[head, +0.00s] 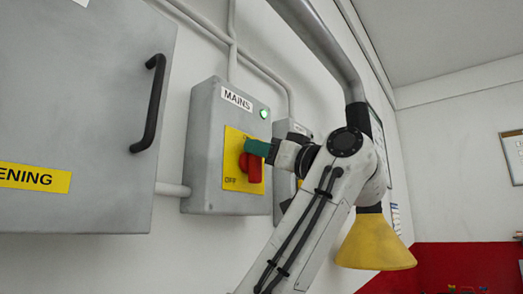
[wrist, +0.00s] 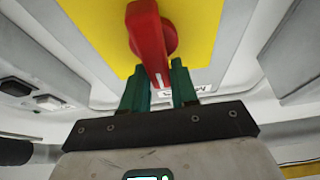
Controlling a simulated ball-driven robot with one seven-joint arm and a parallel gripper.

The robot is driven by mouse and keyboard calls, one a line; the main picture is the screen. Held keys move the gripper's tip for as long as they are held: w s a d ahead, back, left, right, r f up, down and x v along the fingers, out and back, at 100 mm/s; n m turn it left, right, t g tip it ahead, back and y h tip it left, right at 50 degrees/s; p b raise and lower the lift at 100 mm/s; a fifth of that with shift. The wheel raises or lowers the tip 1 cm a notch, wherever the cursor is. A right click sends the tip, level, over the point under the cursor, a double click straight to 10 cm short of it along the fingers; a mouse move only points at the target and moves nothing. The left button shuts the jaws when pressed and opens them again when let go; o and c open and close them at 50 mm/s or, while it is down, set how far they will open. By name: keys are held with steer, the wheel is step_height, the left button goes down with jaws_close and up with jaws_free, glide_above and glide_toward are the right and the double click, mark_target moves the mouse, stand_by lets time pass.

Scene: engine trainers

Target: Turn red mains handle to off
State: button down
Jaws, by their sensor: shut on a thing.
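The red mains handle (head: 254,168) sits on a yellow plate (head: 231,172) on the front of the grey mains box (head: 203,148). A MAINS label (head: 237,98) and a lit green lamp (head: 264,114) are above it, and the word OFF is at the plate's lower left. My gripper (head: 246,152) reaches in from the right and is shut on the handle. In the wrist view the red handle (wrist: 149,45) stands between the two green fingers of my gripper (wrist: 160,75). In the head view the fingers hide part of the handle.
A large grey cabinet (head: 75,110) with a black pull handle (head: 149,103) stands to the left. Another grey box (head: 287,130) is just right of the mains box, partly behind my arm. A yellow lamp shade (head: 375,243) hangs at the lower right. Conduits run along the wall.

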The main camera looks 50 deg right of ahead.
steer(key=shift+f+n+b, duration=0.25)
steer(key=shift+n+b, duration=0.15)
steer(key=shift+n, duration=0.1)
steer(key=n+g+y+b, duration=0.1)
steer(key=n+y, duration=0.1)
steer(key=n, duration=0.1)
steer(key=n+y+b, duration=0.1)
steer(key=n, duration=0.3)
steer(key=a+n+g+y+b, duration=0.1)
steer(key=n+y+b, duration=0.1)
steer(key=n, duration=0.2)
steer(key=shift+a+f+g+y, duration=0.1)
steer(key=shift+f+g+y, duration=0.15)
steer(key=shift+g+y, duration=0.05)
steer(key=n, duration=0.2)
steer(key=n+g, duration=0.1)
steer(key=n, duration=0.1)
steer(key=n+g+y+p, duration=0.1)
steer(key=n, duration=0.1)
steer(key=shift+a+f+n, duration=0.3)
steer(key=shift+f, duration=0.05)
steer(key=shift+a+f+n+g+p, duration=0.15)
steer(key=shift+n+g+p, duration=0.25)
steer(key=shift+n, duration=0.55)
steer(key=shift+d+f+n+g+p, duration=0.1)
steer(key=shift+f+n+g+p, duration=0.2)
steer(key=shift+n, duration=0.65)
